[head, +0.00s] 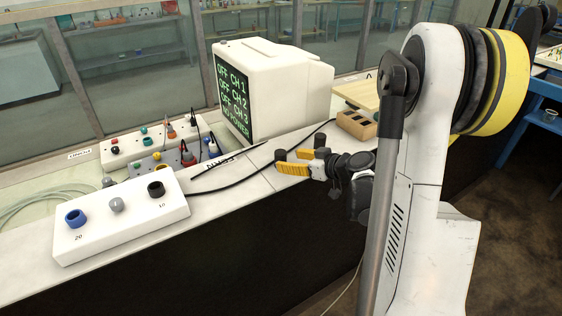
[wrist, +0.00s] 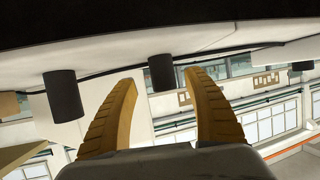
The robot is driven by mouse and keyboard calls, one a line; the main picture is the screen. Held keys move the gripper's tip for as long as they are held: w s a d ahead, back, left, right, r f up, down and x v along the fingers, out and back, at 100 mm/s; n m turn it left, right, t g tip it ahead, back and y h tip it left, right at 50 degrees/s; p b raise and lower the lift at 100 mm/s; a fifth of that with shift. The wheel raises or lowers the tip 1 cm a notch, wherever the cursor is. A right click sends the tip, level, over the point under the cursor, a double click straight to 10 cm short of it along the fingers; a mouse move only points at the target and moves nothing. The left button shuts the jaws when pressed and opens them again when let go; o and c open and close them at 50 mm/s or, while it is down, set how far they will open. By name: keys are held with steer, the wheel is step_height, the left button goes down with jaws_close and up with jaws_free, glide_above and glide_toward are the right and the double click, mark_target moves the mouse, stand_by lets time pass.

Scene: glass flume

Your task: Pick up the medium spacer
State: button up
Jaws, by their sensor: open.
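My gripper (head: 300,161) reaches left just above the bench, with its yellow fingers apart and nothing between them. In the wrist view, which is upside down, the open fingers (wrist: 162,88) frame a black cylinder (wrist: 162,73) that stands beyond the tips. In the head view a dark cylinder (head: 280,155) shows just ahead of the fingers. A second black cylinder (wrist: 63,95) stands to one side in the wrist view and seems to match the dark cylinder (head: 322,153) behind my gripper. No labels show on these cylinders, so I cannot tell which is the medium spacer.
A white block (head: 120,222) marked 20 and 10 holds a blue ring (head: 76,218), a grey piece (head: 116,205) and a black piece (head: 156,189). A monitor (head: 262,90) stands behind my gripper. A black cable (head: 250,180) crosses the bench. A wooden box (head: 356,124) stands beyond.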

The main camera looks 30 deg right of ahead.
mark_target(285, 159)
steer(key=b+x, duration=0.1)
steer(key=x, duration=0.3)
steer(key=shift+w+a+b, duration=0.25)
steer(key=shift+a+b, duration=0.05)
steer(key=shift+s+r, duration=0.1)
steer(key=c, duration=1.3)
